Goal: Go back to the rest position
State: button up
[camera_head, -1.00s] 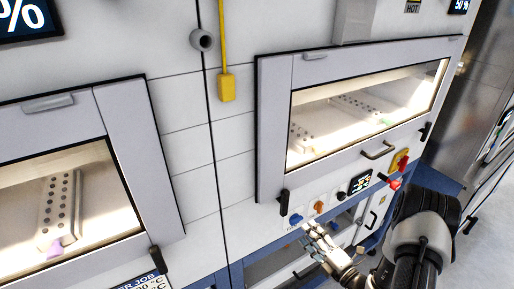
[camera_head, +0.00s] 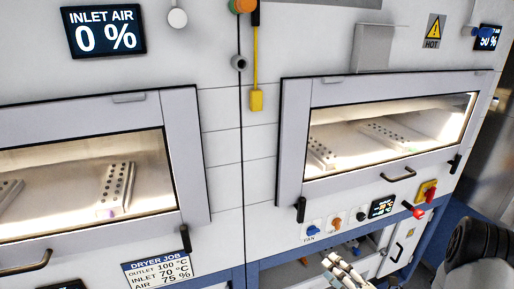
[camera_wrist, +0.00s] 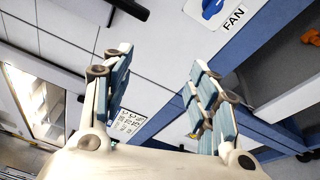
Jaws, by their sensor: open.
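My gripper (camera_head: 345,272) shows at the bottom edge of the head view, below the right oven's control panel, with part of my dark arm at the lower right. In the wrist view my gripper (camera_wrist: 160,95) has its two blue-padded fingers spread apart, with nothing between them. The blue FAN knob (camera_head: 313,230) sits on the panel above my gripper, apart from it. In the wrist view the FAN knob (camera_wrist: 212,8) is at the top, beyond the fingertips.
The right oven door (camera_head: 294,150) and left oven door (camera_head: 188,150) are shut, with perforated trays inside. A dryer job sign (camera_head: 158,272) hangs lower left.

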jog(key=s+a+r+n+g+y+b, duration=0.1)
jog(key=s+a+r+n+g, duration=0.65)
jog(key=n, duration=0.35)
jog(key=s+a+r+n+g+y, duration=0.1)
jog(key=s+a+r+n+g, duration=0.5)
jog(key=a+n, duration=0.4)
jog(key=s+d+r+n+h+b, duration=0.1)
jog(key=s+d+n+h, duration=0.1)
jog(key=s+n+h, duration=0.45)
jog(key=s+d+r+n+h, duration=0.1)
jog(key=s+d+n+h, duration=0.2)
jog(key=s+n, duration=0.55)
jog(key=d+r+n+t+h, duration=0.1)
jog(key=n, duration=0.1)
jog(key=d+n+t+h, duration=0.1)
jog(key=d+n, duration=0.1)
jog(key=n, duration=0.1)
jog(key=d+r+n+t+h, duration=0.1)
jog(key=n, duration=0.1)
jog(key=shift+w+d+r+n+t+b, duration=0.25)
jog(key=shift+w+d+r+n+b, duration=0.05)
jog(key=shift+w+r+n+b, duration=0.1)
